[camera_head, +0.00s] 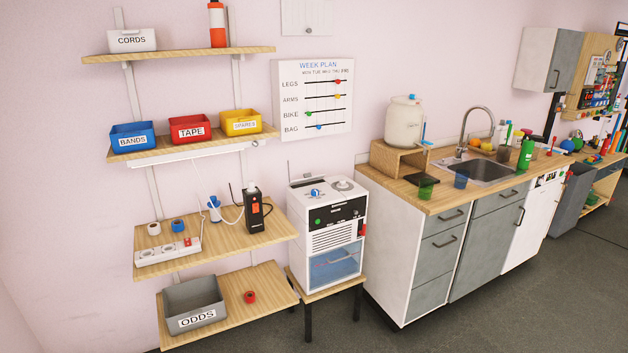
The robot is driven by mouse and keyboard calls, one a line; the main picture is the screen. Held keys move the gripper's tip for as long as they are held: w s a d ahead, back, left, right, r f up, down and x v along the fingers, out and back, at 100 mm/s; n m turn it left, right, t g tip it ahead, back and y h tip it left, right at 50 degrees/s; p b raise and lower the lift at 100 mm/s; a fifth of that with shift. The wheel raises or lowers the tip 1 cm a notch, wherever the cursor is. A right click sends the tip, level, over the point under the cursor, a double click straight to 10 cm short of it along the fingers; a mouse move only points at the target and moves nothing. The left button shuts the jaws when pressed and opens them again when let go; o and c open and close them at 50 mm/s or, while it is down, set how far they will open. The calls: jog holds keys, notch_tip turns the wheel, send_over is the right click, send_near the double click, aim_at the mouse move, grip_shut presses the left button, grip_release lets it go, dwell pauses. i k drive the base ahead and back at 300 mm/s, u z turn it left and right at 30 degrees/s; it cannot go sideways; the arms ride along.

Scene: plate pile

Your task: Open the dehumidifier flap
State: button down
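The dehumidifier appears to be the white box-shaped appliance (298,232) standing on a small wooden stand in the middle of the view. Its top has a blue knob (316,192) and a round grey part (341,184). A black panel with a green button (318,222) crosses its upper front, above white vent slats (332,236). A translucent blue panel (335,268) fills its lower front. A small red part (362,229) shows at its right side. I cannot tell which part is the flap or whether it is open. My gripper is not in view.
Left are wooden wall shelves with bins, a power strip (168,253) and a black device (256,212) on a white cord. Right stands a sink counter (440,200) with a white jug (404,122). A narrow gap separates the stand (326,290) from the cabinet. Grey floor is clear in front.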

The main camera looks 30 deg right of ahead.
aim_at(307, 177)
jog(key=z, duration=0.05)
jog(key=i, duration=0.9)
jog(key=u, duration=0.05)
